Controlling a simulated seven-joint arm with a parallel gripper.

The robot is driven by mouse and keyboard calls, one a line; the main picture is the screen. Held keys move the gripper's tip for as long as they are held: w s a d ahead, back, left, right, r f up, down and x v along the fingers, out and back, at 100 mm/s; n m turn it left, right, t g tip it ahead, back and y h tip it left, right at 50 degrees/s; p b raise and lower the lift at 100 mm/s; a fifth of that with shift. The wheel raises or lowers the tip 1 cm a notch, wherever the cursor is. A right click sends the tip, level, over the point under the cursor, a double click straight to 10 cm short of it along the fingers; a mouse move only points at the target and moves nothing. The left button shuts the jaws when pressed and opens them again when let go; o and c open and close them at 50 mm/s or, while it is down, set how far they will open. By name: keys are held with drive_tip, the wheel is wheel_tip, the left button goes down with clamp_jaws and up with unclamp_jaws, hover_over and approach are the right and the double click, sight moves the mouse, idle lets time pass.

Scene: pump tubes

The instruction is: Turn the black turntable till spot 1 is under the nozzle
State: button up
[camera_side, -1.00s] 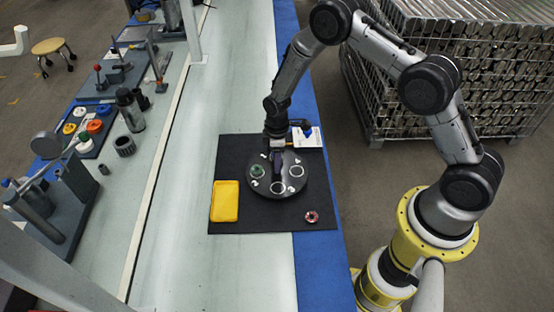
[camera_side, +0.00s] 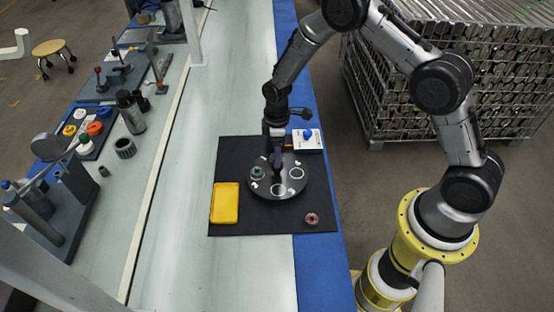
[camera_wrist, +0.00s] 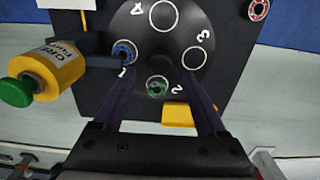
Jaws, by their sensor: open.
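The black turntable (camera_side: 285,188) lies on a dark mat. In the wrist view the turntable (camera_wrist: 178,38) shows its numbered spots. Spot 1, at the left, holds a blue ring (camera_wrist: 124,52), with the dark nozzle arm (camera_wrist: 98,45) of the yellow pump (camera_wrist: 58,68) reaching to it. I cannot tell exact alignment. Spot 2 holds a green ring (camera_wrist: 157,86); white-circled spots 3 (camera_wrist: 195,58) and 4 (camera_wrist: 163,15) look empty. My gripper (camera_wrist: 160,78) is open and empty, its fingers spread above the turntable. In the side view my gripper (camera_side: 277,172) hides the back spot and pump.
A yellow tray (camera_side: 225,203) lies left of the turntable. A red ring (camera_side: 311,219) lies at the mat's front right, and a white card (camera_side: 309,141) at its back right. The pale bench left of the mat is clear.

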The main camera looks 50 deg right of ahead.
wheel_tip(320, 180, up, 9)
idle(0.3)
drive_tip(key=shift+r, duration=0.1)
drive_tip(key=s+r+m+t, duration=0.1)
drive_tip(key=s+r+t, duration=0.25)
drive_tip(key=r, duration=0.85)
drive_tip(key=s+r+m+t, duration=0.15)
drive_tip(key=s+r, duration=0.35)
drive_tip(key=r, duration=0.7)
drive_tip(key=s+r+m+t, duration=0.2)
drive_tip(key=s+r, duration=0.2)
drive_tip(key=s, duration=0.8)
drive_tip(key=s+f+m+g, duration=0.1)
drive_tip(key=s+f+m, duration=0.3)
drive_tip(key=s, duration=0.4)
drive_tip(key=shift+s+d+f, duration=0.2)
drive_tip(key=shift+d+f, duration=0.1)
drive_tip(key=shift+d, duration=0.05)
